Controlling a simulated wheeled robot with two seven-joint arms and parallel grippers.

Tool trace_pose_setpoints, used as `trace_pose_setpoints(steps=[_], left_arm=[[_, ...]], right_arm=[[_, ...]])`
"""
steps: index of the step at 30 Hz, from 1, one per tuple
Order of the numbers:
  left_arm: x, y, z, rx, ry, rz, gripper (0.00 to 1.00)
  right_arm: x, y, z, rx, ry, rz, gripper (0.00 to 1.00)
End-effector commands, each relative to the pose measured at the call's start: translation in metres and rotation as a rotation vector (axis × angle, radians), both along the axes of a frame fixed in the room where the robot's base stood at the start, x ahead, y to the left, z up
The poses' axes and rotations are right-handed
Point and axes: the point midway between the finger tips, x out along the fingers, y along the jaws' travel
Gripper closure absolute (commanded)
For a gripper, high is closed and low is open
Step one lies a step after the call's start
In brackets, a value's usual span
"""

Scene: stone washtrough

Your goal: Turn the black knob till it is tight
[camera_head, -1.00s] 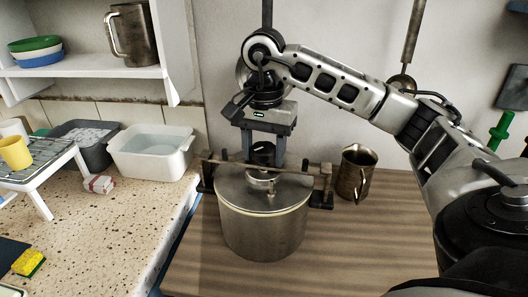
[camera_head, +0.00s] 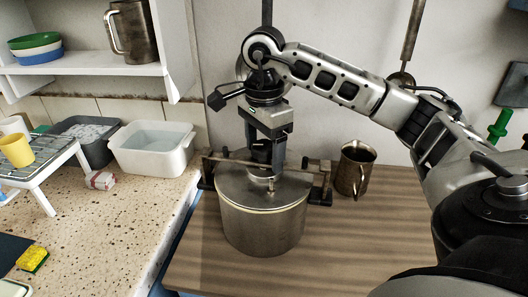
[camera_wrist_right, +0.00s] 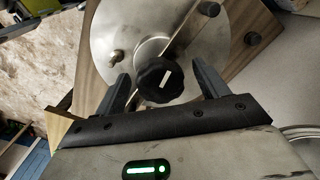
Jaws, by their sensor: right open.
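The black knob (camera_wrist_right: 160,80) has a lobed rim and a white mark on top. It sits at the middle of the metal pot's lid (camera_wrist_right: 215,50), over a bar that crosses the lid. The large metal pot (camera_head: 262,222) stands on the wooden counter. My right gripper (camera_head: 263,160) points down over the knob, with its fingers around it. In the right wrist view, the fingers of my right gripper (camera_wrist_right: 163,85) are open, one on each side of the knob with gaps showing. In the head view the knob is mostly hidden by the fingers.
A brown metal jug (camera_head: 354,170) stands right of the pot. On the speckled counter at left are a white basin (camera_head: 152,160) of water, a rack with a yellow cup (camera_head: 17,150) and a sponge (camera_head: 32,260). The wood in front of the jug is clear.

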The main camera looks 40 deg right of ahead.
Motion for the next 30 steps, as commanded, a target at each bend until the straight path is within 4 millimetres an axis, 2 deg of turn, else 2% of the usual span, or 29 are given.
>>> trace_pose_setpoints(steps=[4, 7, 24, 30], left_arm=[[-0.009, -0.004, -0.007, -0.010, 0.032, -0.002, 0.00], [-0.011, -0.005, -0.012, -0.011, 0.040, -0.003, 0.00], [-0.011, -0.004, -0.032, -0.005, 0.038, -0.006, 0.00], [-0.011, -0.004, -0.035, -0.001, 0.037, -0.007, 0.00]], right_arm=[[0.000, 0.000, 0.000, 0.000, -0.001, 0.006, 0.27], [0.000, 0.000, -0.001, 0.000, -0.001, 0.085, 0.27], [0.000, 0.000, -0.002, 0.001, -0.001, 1.124, 0.27], [0.000, 0.000, -0.001, 0.000, -0.001, 1.372, 0.27]])
